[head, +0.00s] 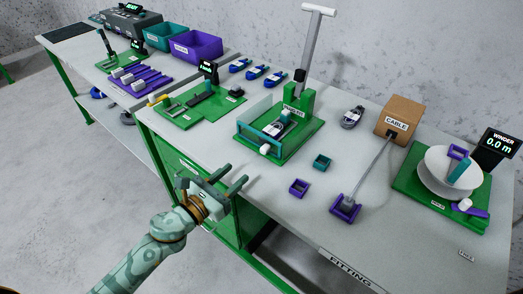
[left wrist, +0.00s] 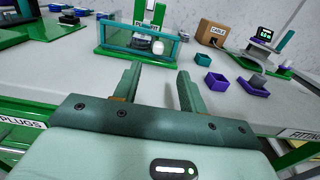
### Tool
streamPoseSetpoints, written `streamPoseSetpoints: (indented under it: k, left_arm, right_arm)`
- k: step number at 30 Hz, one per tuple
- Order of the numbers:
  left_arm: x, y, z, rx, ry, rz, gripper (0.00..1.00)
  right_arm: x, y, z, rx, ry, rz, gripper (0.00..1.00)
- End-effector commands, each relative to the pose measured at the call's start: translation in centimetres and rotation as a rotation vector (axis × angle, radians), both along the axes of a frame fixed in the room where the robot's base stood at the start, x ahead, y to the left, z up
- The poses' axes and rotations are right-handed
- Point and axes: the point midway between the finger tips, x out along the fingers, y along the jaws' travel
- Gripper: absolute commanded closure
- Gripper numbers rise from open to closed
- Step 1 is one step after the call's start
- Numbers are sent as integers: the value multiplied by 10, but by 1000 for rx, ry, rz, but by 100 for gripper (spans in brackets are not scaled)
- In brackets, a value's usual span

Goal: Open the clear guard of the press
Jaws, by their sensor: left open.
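The press (head: 304,104) is green with a tall white T-shaped handle, and stands on a green base on the table. Its clear guard (head: 259,117), a see-through panel with teal edges, stands upright at the front of the base; it also shows in the left wrist view (left wrist: 118,42). A white knob (head: 265,150) sits at the guard's front and shows in the left wrist view (left wrist: 158,47). My left gripper (head: 234,179) is open and empty, in front of the table edge and short of the knob, touching nothing. My right gripper is not in view.
Small purple (head: 299,187) and teal (head: 322,162) open boxes lie right of the press. A cable runs from the cardboard CABLE box (head: 399,119) to a purple holder (head: 345,208). A winder (head: 447,172) stands far right. A green fixture (head: 190,108) stands left of the press.

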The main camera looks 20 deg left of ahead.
Motion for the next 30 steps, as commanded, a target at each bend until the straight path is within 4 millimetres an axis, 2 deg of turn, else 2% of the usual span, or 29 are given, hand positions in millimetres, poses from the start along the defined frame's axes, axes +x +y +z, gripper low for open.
streamPoseSetpoints:
  k: [1,6,12,18,27,30]
  left_arm:
    - [14,-4,4,2,-5,0,58]
    - [55,-19,1,-1,-2,1,58]
    - [92,-33,0,-2,1,2,58]
    - [109,-39,-1,-1,3,1,58]
    - [111,-40,0,-2,3,1,58]
    - [111,-40,0,-2,3,1,86]
  right_arm:
    - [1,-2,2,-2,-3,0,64]
    - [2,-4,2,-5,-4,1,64]
    - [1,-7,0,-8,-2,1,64]
    - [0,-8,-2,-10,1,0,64]
    - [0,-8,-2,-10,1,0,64]
    - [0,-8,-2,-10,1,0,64]
